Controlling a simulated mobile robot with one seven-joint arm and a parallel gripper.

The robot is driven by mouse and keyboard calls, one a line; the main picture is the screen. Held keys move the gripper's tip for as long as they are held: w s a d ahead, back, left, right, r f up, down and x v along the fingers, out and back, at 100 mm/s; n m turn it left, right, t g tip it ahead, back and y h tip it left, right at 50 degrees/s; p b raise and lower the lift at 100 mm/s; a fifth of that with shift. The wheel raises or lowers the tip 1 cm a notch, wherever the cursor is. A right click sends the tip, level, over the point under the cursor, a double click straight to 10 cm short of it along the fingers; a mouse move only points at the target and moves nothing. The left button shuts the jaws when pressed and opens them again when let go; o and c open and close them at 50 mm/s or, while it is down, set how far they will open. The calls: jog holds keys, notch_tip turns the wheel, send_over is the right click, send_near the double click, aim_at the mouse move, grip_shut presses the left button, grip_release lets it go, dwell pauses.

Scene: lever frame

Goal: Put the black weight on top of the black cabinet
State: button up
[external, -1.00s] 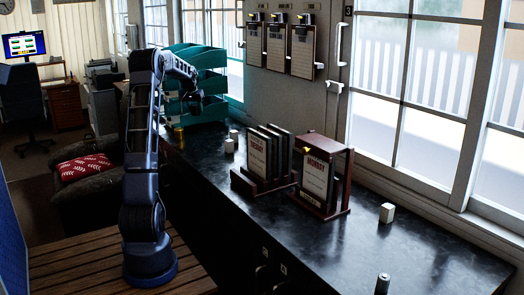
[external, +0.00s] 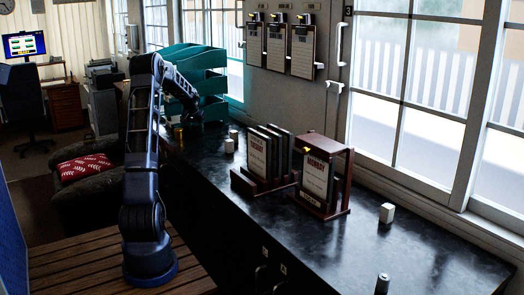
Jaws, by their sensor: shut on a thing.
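My gripper (external: 190,118) is at the far end of the black counter, in front of the teal tray rack. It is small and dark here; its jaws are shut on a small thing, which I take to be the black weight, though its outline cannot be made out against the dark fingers. A long black cabinet (external: 275,215) with a dark, glossy top runs from the far end to the front right. Labels and handles show on its front. Whether the held thing touches the top cannot be told.
A brass cylinder (external: 178,134) stands close to my gripper. A grey cylinder (external: 383,283) is at the front. A binder rack (external: 265,160) and a wooden frame (external: 322,175) stand mid-counter. The teal rack (external: 208,82) is behind.

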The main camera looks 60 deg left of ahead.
jog(key=shift+f, duration=0.1)
jog(key=o, duration=1.2)
jog(key=v, duration=1.2)
